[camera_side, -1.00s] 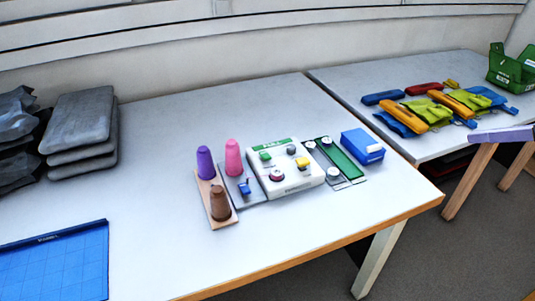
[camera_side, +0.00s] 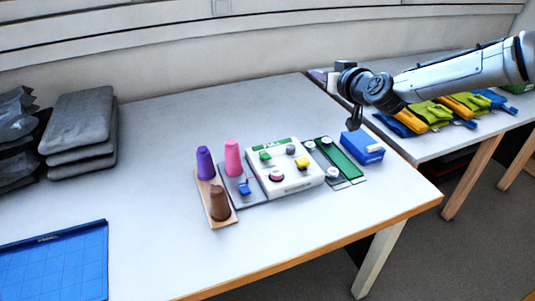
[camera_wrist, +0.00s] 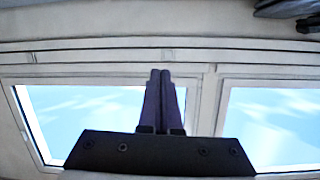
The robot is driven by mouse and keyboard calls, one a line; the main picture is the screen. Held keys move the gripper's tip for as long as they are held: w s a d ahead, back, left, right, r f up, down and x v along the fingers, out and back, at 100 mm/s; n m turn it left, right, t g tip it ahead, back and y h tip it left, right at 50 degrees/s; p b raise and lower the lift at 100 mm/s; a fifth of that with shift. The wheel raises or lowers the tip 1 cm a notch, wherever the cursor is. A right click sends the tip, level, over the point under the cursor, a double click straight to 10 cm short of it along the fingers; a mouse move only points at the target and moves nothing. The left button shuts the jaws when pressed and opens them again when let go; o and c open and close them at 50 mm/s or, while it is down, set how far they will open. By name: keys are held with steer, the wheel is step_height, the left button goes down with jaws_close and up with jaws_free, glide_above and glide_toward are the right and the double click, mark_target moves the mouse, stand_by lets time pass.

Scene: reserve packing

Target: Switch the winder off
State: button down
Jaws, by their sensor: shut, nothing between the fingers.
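The winder (camera_side: 288,184) is a white box with a green label on the front table in the side view. On its top are a green control (camera_side: 265,156), a yellow control (camera_side: 302,162), a dark red round one (camera_side: 276,175) and a small pale one. I cannot tell which is the switch or its state. My gripper (camera_wrist: 160,73) is shut and empty in the wrist view, its two dark fingers together. In the side view my gripper (camera_side: 355,118) hangs above the table's right part, up and right of the winder, touching nothing. The winder is out of the wrist view.
Purple (camera_side: 204,162), pink (camera_side: 233,157) and brown (camera_side: 219,202) cones stand left of the winder. A green strip (camera_side: 340,158) and blue box (camera_side: 362,147) lie right. A blue mat (camera_side: 55,265) and grey stacked pads (camera_side: 80,125) are further left. The table between is clear.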

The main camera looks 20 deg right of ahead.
steer(key=a+f+g, duration=0.1)
steer(key=a+f, duration=0.2)
steer(key=f, duration=0.3)
steer(key=a+f+n, duration=0.1)
steer(key=a+f, duration=0.2)
steer(key=f, duration=0.3)
steer(key=w+a+f+g, duration=0.1)
steer(key=a+f, duration=0.2)
steer(key=f, duration=0.4)
steer(key=shift+a+g+y, duration=0.25)
steer(key=shift+g+y, duration=0.05)
steer(key=shift+w+f, duration=0.1)
glide_above(267, 158)
step_height(267, 158, down, 4)
steer(key=shift+w+f, duration=0.1)
steer(key=shift+f, duration=0.15)
steer(key=shift+s+f, duration=0.25)
steer(key=shift+f, duration=0.95)
steer(key=shift+s+f, duration=0.2)
steer(key=shift+f, duration=0.55)
steer(key=shift+f, duration=0.1)
steer(key=shift+s+f+t, duration=0.1)
steer(key=shift+f+t, duration=0.15)
steer(key=shift+t, duration=0.15)
